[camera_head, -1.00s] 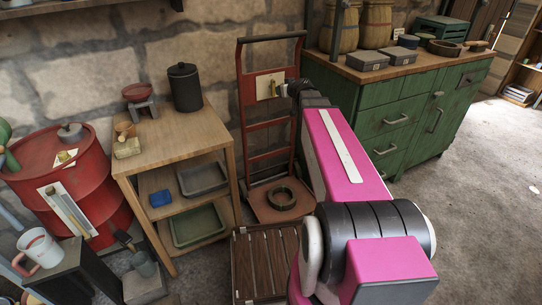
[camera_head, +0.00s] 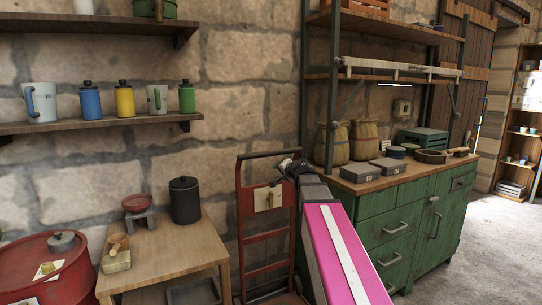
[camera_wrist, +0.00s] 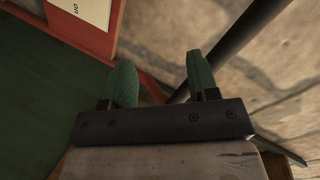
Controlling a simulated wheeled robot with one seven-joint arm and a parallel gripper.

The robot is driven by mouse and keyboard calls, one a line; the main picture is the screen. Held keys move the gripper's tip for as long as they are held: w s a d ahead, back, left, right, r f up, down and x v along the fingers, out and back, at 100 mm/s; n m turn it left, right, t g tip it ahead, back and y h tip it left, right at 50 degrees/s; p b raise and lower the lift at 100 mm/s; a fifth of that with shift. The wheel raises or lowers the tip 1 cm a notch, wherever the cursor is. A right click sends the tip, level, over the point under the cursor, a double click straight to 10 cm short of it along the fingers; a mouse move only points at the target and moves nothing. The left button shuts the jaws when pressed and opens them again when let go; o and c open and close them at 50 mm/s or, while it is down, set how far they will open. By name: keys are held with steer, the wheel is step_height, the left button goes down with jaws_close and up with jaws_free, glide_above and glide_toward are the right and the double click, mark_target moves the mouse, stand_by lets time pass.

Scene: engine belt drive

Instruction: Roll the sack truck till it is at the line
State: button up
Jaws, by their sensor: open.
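The sack truck (camera_head: 268,237) is a red upright frame with a dark top bar and a pale card on it. It stands against the stone wall between the wooden side table and the green cabinet. Its lower part is cut off by the picture's bottom edge. My gripper (camera_head: 291,168) is at the upper right of its frame, below the top bar. In the wrist view my gripper's two green fingers (camera_wrist: 162,78) are apart with nothing clearly held between them. A dark bar runs beyond the right finger. No floor line is in view.
The wooden side table (camera_head: 165,254) with a black canister (camera_head: 185,200) stands close on the left. The green cabinet (camera_head: 408,228) stands close on the right, under metal-framed shelves. A red drum (camera_head: 45,270) is at far left. Clear floor (camera_head: 480,250) shows at right.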

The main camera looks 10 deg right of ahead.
mark_target(271, 153)
step_height(271, 153, up, 8)
steer(key=m, duration=0.7)
steer(key=shift+t, duration=0.3)
steer(key=x, duration=1)
steer(key=shift+w+a+r, duration=0.1)
steer(key=shift+w+a, duration=0.1)
steer(key=shift+w, duration=0.1)
steer(key=shift+c, duration=0.3)
jaws_close()
